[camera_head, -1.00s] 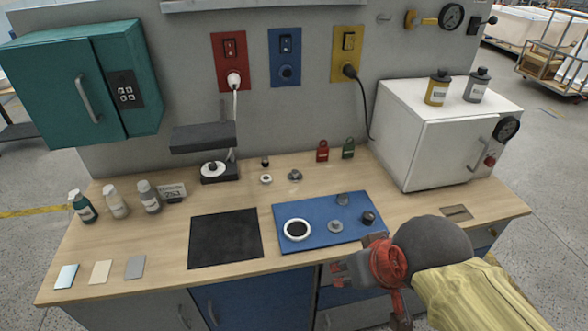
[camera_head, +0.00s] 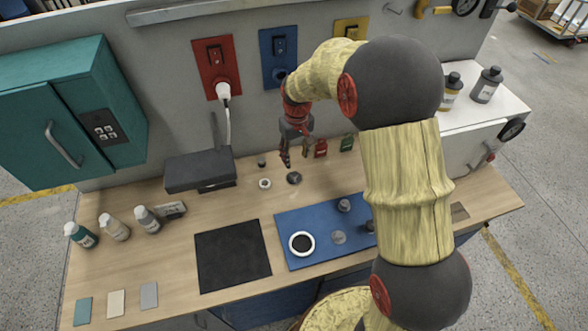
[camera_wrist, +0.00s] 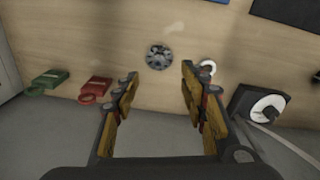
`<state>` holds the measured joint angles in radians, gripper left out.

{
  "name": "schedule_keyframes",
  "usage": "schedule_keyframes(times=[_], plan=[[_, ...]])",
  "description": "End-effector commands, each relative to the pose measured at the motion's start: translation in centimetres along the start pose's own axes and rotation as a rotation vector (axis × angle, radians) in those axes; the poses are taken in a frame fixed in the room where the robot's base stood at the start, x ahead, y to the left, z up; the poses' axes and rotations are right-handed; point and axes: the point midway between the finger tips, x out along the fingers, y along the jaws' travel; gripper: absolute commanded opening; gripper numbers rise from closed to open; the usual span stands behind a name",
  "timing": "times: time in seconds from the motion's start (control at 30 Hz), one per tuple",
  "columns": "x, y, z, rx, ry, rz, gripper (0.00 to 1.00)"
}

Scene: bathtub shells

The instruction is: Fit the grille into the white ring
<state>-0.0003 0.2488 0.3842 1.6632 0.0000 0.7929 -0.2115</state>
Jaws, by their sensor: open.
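The grille, a small dark grey patterned disc (camera_head: 294,178), lies flat on the wooden worktop behind the blue mat. In the wrist view the grille (camera_wrist: 159,57) shows between and beyond my fingers. My gripper (camera_head: 294,163) is open and empty, pointing down above the worktop close to the grille. In the wrist view its two fingers (camera_wrist: 158,95) stand wide apart, touching nothing.
A small white ring (camera_head: 265,183) lies left of the grille. A grey disc (camera_head: 339,237) and cylinder (camera_head: 344,205) sit on the mat. The black mat (camera_head: 232,256) is empty.

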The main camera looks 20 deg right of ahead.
Motion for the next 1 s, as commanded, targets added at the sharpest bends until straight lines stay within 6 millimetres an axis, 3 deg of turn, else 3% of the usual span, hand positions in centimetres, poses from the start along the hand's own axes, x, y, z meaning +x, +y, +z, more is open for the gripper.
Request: schedule_keyframes(times=[0.23, 0.67, 1.0], plan=[[3.7, 0.3, -1.6, -0.024, -0.048, -0.011, 0.43], [7.6, 0.3, -1.4, -0.026, -0.053, -0.012, 0.43], [11.8, 0.3, -1.1, -0.026, -0.052, -0.012, 0.43]])
